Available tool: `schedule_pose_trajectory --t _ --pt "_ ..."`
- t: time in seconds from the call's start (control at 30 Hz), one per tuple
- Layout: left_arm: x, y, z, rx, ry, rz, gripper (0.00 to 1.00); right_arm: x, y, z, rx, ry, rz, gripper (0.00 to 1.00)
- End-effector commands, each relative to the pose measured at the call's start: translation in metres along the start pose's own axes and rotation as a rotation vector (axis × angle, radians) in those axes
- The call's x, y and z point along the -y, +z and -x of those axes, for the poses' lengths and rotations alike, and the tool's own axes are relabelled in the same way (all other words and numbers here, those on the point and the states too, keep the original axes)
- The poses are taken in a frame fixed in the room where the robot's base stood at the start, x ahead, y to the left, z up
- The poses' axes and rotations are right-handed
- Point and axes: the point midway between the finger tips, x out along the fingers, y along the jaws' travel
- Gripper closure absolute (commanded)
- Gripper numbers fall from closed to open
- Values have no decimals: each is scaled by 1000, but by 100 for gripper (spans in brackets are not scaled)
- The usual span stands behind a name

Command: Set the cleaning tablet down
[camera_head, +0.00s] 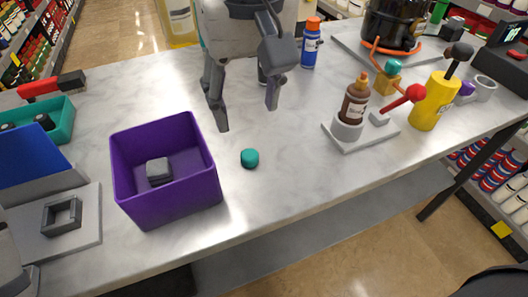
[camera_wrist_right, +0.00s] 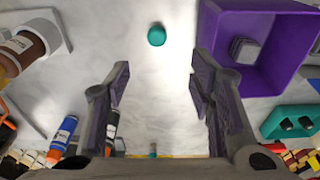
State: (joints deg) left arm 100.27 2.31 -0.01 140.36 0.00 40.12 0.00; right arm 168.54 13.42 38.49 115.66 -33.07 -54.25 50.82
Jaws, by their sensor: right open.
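The cleaning tablet appears to be the small teal round piece (camera_head: 250,158) lying alone on the marble table top. It also shows in the right wrist view (camera_wrist_right: 156,35), at the top, beyond the fingertips. My right gripper (camera_head: 247,118) is open and empty above the table, behind the tablet in the head view. In the right wrist view its two fingers (camera_wrist_right: 161,82) are spread wide, with bare table between them. The tablet is apart from both fingers. My left gripper's fingers are not visible; only a grey part of my arm shows at the lower left edge.
A purple bin (camera_head: 168,207) with a grey block (camera_head: 159,170) inside stands left of the tablet. A grey square fixture (camera_head: 62,215) and teal tray (camera_head: 60,113) are farther left. A brown bottle (camera_head: 355,100) and yellow cylinder (camera_head: 434,103) stand right. The front middle is clear.

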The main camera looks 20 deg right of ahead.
Motion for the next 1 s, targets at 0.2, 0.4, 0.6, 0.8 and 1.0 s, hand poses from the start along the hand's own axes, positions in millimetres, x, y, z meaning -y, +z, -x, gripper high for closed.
schedule_pose_trajectory --t 0.2,0.4,0.6,0.8,1.0 --pt "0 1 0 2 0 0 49 0 2 -47 8 0 3 51" --pt "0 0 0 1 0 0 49 -1 2 -74 6 1 1 51" --pt "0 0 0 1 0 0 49 -3 3 -111 5 -1 3 51" --pt "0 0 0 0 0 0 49 -3 2 -118 1 -2 3 51" --pt "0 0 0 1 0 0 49 -3 2 -118 1 -2 2 78"
